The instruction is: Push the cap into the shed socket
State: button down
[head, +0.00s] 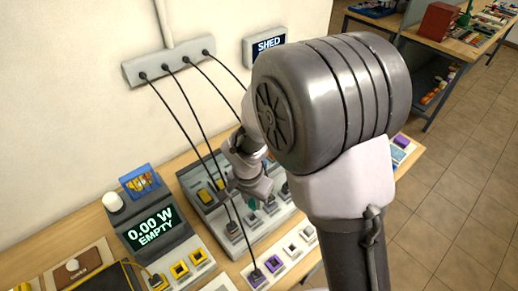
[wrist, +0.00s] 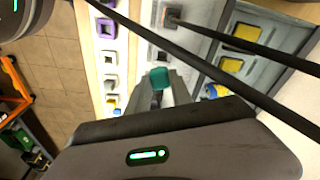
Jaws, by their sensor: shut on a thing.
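My gripper (wrist: 158,92) is shut on a small teal cap (wrist: 160,77), which shows between the fingertips in the wrist view. In the head view my gripper (head: 256,190) is over the grey socket panel (head: 208,218) on the bench, and my arm hides part of that panel. The SHED sign (head: 268,44) is on the wall behind. I cannot tell which socket is the shed socket, nor whether the cap touches one.
Black cables hang from the wall strip (head: 168,66) down to the bench, and two cross the wrist view close by. A meter (head: 150,228) reads 0.00 W EMPTY. A white strip (head: 285,256) with several sockets lies along the front. Another bench (head: 455,45) stands at the far right.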

jog(key=shift+w+a, duration=0.25)
jog(key=shift+a, duration=0.1)
jog(key=shift+a+f, duration=0.1)
jog(key=shift+f, duration=0.2)
jog(key=shift+f+b, duration=1.75)
jog(key=shift+f, duration=1.1)
jog(key=shift+b, duration=0.65)
jog(key=shift+f+b, duration=0.6)
jog(key=shift+b, duration=0.05)
jog(key=c, duration=1.6)
grip_release()
jog(key=shift+o, duration=0.8)
